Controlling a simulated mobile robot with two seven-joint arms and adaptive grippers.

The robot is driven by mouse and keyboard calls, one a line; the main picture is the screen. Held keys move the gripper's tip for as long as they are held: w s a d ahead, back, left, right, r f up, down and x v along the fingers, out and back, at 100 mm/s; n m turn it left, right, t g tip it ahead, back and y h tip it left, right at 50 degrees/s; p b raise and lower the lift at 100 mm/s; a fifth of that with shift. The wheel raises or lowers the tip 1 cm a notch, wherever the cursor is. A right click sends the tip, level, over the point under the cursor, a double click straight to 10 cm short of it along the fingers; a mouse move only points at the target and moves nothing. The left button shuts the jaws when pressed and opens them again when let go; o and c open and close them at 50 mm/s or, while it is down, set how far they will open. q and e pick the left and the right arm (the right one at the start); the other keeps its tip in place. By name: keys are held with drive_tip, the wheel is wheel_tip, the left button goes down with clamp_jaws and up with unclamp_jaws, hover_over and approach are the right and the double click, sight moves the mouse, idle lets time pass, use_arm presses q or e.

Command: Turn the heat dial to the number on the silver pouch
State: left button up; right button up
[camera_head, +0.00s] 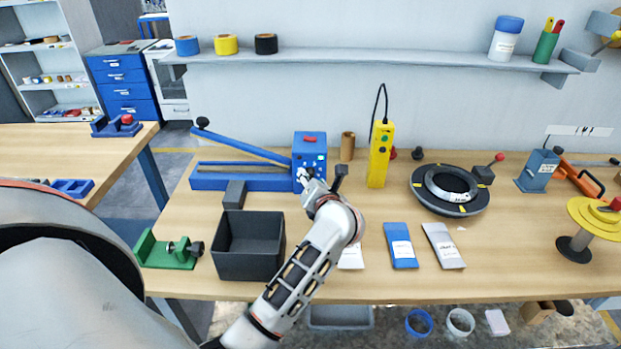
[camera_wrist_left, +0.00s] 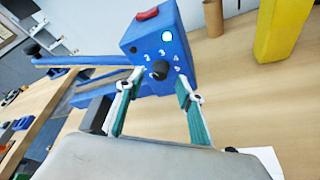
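The blue heat sealer (camera_head: 308,150) stands at the back of the table, with a long lever arm to its left. Its black heat dial (camera_wrist_left: 160,69) shows in the left wrist view, ringed by white numbers; where it points I cannot tell. My left gripper (camera_wrist_left: 160,80) is open, its fingertips on either side of the dial, apparently not pressing on it. In the head view my left gripper (camera_head: 312,183) is at the sealer's front and hides the dial. A silver-grey pouch (camera_head: 443,246) lies at the table's front; its label is too small to read. My right gripper is not in view.
A blue pouch (camera_head: 400,245) and a partly hidden white pouch (camera_head: 350,257) lie left of the silver one. A dark bin (camera_head: 248,262) stands left of my arm. A yellow controller (camera_head: 380,153) stands right of the sealer, near a black ring (camera_head: 420,194).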

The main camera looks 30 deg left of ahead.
use_arm(q)
drive_tip(key=v, duration=0.9)
drive_tip(key=shift+s, duration=0.15)
